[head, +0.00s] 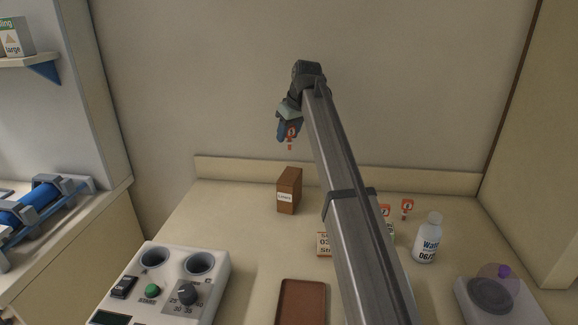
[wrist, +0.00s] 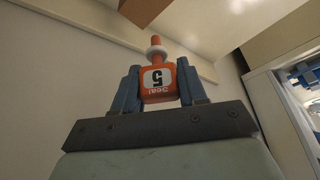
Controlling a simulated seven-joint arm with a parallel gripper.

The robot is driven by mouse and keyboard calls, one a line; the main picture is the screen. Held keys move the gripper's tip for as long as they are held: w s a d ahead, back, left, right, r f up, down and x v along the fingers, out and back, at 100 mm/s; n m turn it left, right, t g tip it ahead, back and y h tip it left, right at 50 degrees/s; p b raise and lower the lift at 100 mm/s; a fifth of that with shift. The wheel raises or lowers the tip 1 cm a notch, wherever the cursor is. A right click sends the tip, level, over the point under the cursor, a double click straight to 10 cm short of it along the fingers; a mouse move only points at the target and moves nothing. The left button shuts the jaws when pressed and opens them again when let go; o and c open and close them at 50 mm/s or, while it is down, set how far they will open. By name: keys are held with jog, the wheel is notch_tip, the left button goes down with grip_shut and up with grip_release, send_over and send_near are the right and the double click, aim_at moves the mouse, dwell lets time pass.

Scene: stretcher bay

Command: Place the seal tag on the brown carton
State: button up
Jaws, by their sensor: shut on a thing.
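My gripper (head: 288,128) is up in the air near the back wall, above the brown carton. It is shut on an orange seal tag (head: 291,131). In the wrist view the tag (wrist: 158,82) sits between the two blue fingers of my gripper (wrist: 158,88), and its white label reads "Seal 5". The brown carton (head: 291,184) stands upright on the counter with a white label on its front. A clear gap shows between tag and carton in the head view. A brown patch at the top of the wrist view may be the carton; I cannot tell.
Two more orange tags, one at the right (head: 407,207) and one partly behind my arm (head: 385,210), are near a white bottle (head: 427,240). A small labelled box (head: 324,243) and a brown tray (head: 302,287) are in front. A control unit (head: 213,290) stands left. Counter left of the carton is clear.

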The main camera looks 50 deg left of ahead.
jog(key=shift+f, duration=4.4)
jog(key=o, duration=1)
jog(key=shift+f, duration=0.1)
jog(key=v, duration=1.2)
jog(key=shift+d, duration=0.1)
